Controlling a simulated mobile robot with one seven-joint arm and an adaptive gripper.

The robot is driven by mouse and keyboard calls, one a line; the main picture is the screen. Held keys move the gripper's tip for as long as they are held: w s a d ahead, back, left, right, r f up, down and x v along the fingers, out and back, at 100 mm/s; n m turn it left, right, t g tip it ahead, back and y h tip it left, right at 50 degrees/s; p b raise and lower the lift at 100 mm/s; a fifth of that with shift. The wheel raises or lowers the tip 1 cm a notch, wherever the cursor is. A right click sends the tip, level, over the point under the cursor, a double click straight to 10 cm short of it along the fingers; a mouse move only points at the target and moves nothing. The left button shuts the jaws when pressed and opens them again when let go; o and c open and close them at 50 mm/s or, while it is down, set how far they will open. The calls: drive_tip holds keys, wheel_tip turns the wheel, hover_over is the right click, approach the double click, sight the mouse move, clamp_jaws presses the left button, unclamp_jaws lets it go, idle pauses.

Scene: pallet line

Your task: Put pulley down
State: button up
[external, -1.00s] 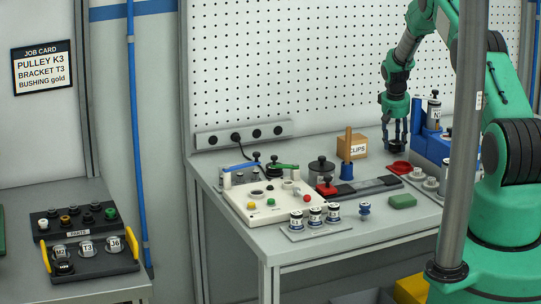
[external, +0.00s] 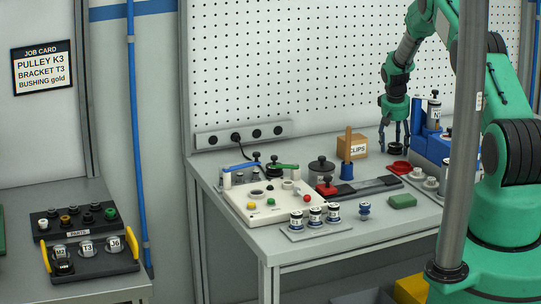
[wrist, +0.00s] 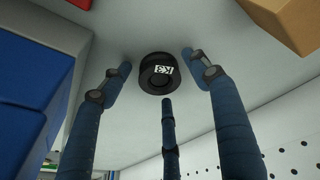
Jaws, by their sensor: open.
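The pulley (wrist: 157,75) is a black round piece with a white K3 label. In the wrist view it sits on the grey bench top, between and beyond my spread fingers. My gripper (external: 393,147) points down near the back of the bench in the external view. In the wrist view my gripper (wrist: 160,78) has its blue fingers open, with visible gaps to the pulley. The job card (external: 42,68) reads PULLEY K3, BRACKET T3, BUSHING gold.
The cardboard CLIPS box (external: 352,145) stands left of my gripper, and a blue block (external: 432,147) stands right. A red dish (external: 399,168) lies in front. A dark flat bar (external: 372,187) with a red clamp lies nearer the bench front. The pegboard (external: 290,70) rises behind.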

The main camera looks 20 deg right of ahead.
sight(395, 147)
drive_tip(key=shift+r, duration=0.15)
drive_tip(key=w+d+v, duration=0.1)
drive_tip(key=v, duration=1)
drive_tip(key=shift+r, duration=0.55)
